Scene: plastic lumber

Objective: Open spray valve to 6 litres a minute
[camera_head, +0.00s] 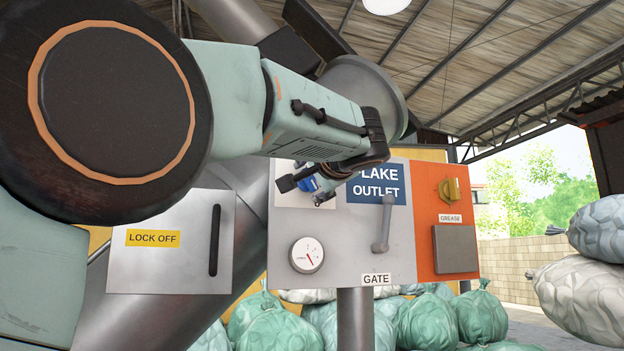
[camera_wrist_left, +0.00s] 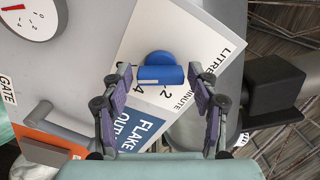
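The blue spray valve knob (camera_wrist_left: 161,74) sits on a white dial plate (camera_wrist_left: 205,38) printed "LITRES", "MINUTE" and the numbers 2 and 4. A small pale mark shows at the knob's end near the 4; the 6 is not visible. My left gripper (camera_wrist_left: 160,86) is open, its purple-padded fingers on either side of the knob with gaps showing. My right gripper is in neither view.
The grey panel (camera_head: 345,233) also bears a round gauge (camera_head: 306,255) with a red needle and a gate lever (camera_head: 382,228). A "FLAKE OUTLET" sign (camera_head: 385,190) is beside the plate. An orange grease panel (camera_head: 425,235) is to the right, a "LOCK OFF" box (camera_head: 165,265) to the left.

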